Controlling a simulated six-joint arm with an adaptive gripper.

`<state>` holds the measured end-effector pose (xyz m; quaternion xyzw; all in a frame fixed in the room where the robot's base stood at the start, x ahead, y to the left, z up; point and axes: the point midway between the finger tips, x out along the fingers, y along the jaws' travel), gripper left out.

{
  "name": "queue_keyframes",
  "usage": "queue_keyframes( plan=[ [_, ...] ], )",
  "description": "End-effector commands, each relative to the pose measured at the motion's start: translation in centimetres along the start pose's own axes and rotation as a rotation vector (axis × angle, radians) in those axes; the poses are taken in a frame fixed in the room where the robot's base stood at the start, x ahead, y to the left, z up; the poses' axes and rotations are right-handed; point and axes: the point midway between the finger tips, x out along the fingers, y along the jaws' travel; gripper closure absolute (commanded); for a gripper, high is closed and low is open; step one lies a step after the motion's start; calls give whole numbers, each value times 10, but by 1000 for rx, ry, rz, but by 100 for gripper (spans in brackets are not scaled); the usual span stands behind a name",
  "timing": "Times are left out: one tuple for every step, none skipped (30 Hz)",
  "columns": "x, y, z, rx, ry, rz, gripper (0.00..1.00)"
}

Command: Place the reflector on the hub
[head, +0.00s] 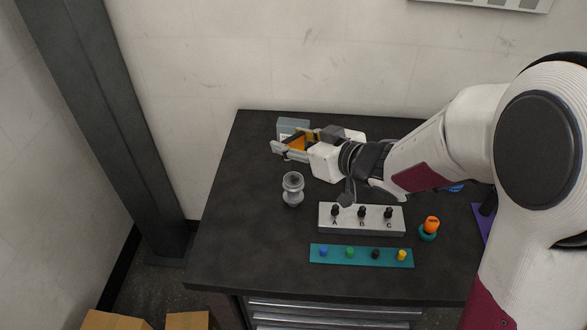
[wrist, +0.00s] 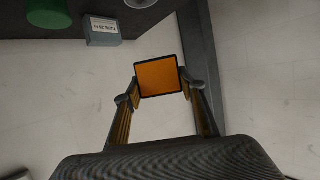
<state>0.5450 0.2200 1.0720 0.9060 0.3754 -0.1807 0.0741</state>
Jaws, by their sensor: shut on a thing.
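My gripper (head: 289,144) is shut on the reflector (head: 298,143), an orange square with a dark rim. It holds the reflector in the air over the table's back left part. In the wrist view the reflector (wrist: 159,77) sits between the two fingertips (wrist: 160,90), with its orange face toward the camera. The hub (head: 292,189), a grey spool-shaped piece, stands upright on the table, below and apart from the gripper in the head view. A pale round thing cut off at the top edge of the wrist view may be the hub, but I cannot tell.
A grey labelled box (head: 292,125) stands behind the gripper; it also shows in the wrist view (wrist: 102,31), beside a green round thing (wrist: 48,12). A white block (head: 361,220) with three dark knobs, a teal strip (head: 335,262) with coloured pegs and an orange-topped piece (head: 431,225) lie right of the hub.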

Motion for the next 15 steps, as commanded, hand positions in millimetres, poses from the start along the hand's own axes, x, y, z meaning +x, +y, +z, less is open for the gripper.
queue_keyframes(
  plan=[
    [3, 0, 7, 3, -3, 0, 75],
    [4, 0, 10, 4, -3, -1, 75],
    [6, 0, 15, 2, -3, -1, 75],
    [7, 0, 18, 4, -3, -1, 75],
    [8, 0, 21, 3, -3, -1, 75],
    [10, 0, 25, 3, -2, -1, 75],
    [11, 0, 27, 2, -2, 0, 75],
    [12, 0, 29, 2, -2, 1, 75],
    [13, 0, 32, 2, -2, 0, 75],
    [13, 0, 33, 1, -1, 0, 75],
    [14, 0, 33, 1, 0, -1, 75],
    [14, 0, 34, 0, 0, -1, 75],
    [14, 0, 34, -1, 1, -1, 75],
    [14, 0, 35, -1, 1, 0, 75],
    [15, 0, 35, -1, 1, 0, 75]
  ],
)
